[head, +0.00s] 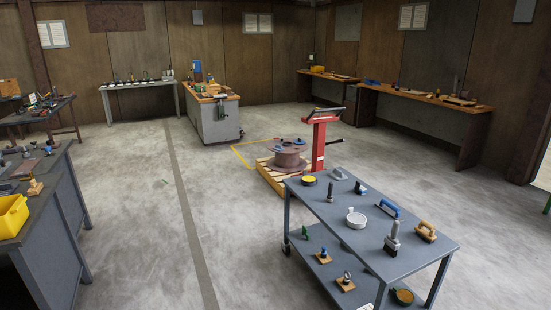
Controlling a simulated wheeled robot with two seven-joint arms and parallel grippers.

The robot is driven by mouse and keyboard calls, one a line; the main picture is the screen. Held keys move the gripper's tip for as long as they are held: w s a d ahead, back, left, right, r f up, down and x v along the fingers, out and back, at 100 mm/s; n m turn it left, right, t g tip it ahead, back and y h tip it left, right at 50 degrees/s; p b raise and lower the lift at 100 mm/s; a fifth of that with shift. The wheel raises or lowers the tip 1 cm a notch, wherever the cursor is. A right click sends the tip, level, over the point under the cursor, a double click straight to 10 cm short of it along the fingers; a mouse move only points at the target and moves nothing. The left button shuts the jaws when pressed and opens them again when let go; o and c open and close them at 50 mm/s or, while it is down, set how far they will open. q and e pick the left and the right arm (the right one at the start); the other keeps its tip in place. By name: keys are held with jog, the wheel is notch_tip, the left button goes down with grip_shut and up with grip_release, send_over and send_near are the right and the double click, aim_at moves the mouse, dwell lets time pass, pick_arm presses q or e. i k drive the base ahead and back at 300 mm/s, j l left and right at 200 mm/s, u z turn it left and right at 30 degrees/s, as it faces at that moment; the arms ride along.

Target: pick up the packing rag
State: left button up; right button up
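I cannot pick out the packing rag with certainty from this distance. Small blue items (283,146) lie on top of a brown steel reel (290,161) in the middle of the room, too small to identify. Neither of my grippers is in the head view.
A grey two-level cart (340,221) with several tools stands front right. The reel sits on a wooden pallet (270,180) beside a red post (319,142). Grey benches (57,220) line the left, with a yellow bin (12,216). A grey cabinet (215,122) stands behind. The centre-left floor is clear.

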aim_at(278, 147)
jog(key=i+u, duration=0.2)
jog(key=i, duration=0.4)
jog(key=i+l+u, duration=0.2)
jog(key=i, duration=0.4)
jog(key=i+l+u, duration=0.15)
jog(key=i, duration=0.45)
jog(key=i+j+u, duration=0.2)
jog(key=i, duration=1.55)
jog(key=i+z, duration=0.2)
jog(key=i, duration=1.5)
jog(key=i+z, duration=0.35)
jog(key=i, duration=0.55)
jog(key=i+j+z, duration=0.1)
jog(key=i+z, duration=0.25)
jog(key=i, duration=0.55)
jog(key=i+j, duration=0.1)
jog(key=i, duration=1.45)
